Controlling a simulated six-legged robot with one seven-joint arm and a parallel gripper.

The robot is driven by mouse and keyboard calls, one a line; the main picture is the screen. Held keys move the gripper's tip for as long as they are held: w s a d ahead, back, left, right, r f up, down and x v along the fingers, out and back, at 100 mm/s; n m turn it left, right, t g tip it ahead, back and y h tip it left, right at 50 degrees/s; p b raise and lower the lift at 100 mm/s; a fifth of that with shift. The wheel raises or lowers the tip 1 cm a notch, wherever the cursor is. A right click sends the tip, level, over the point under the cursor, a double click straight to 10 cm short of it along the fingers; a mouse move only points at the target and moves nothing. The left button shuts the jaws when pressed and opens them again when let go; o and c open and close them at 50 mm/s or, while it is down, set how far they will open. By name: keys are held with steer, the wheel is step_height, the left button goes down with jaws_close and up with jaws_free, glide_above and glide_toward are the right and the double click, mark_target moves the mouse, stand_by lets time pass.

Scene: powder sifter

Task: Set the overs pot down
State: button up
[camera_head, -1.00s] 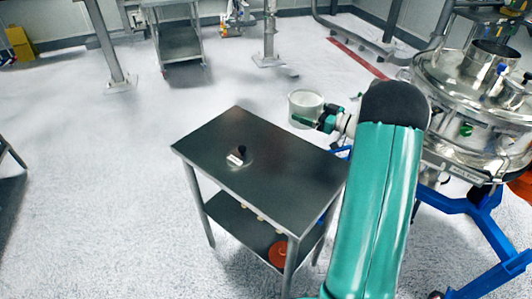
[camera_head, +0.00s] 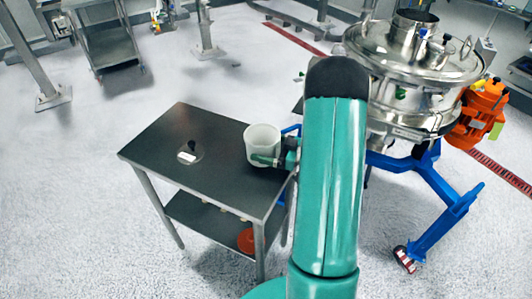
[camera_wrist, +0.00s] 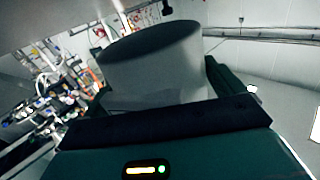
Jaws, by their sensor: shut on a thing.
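The overs pot (camera_head: 262,142) is a white, open-topped cup. My gripper (camera_head: 266,161) is shut on it from the right side. In the head view the pot appears over the right part of the dark-topped cart (camera_head: 190,135); I cannot tell whether its base touches the top. In the wrist view the pot (camera_wrist: 150,62) sits upright-to-tilted between the green fingers (camera_wrist: 155,95), and its base is hidden by my gripper.
An orange item (camera_head: 247,240) is on the cart's lower shelf. Open floor lies left.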

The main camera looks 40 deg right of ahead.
steer(key=shift+f, duration=1.45)
steer(key=shift+f, duration=0.1)
steer(key=o, duration=0.7)
steer(key=shift+f, duration=0.1)
steer(key=shift+w+r, duration=0.1)
steer(key=shift+r, duration=0.1)
steer(key=v, duration=1.2)
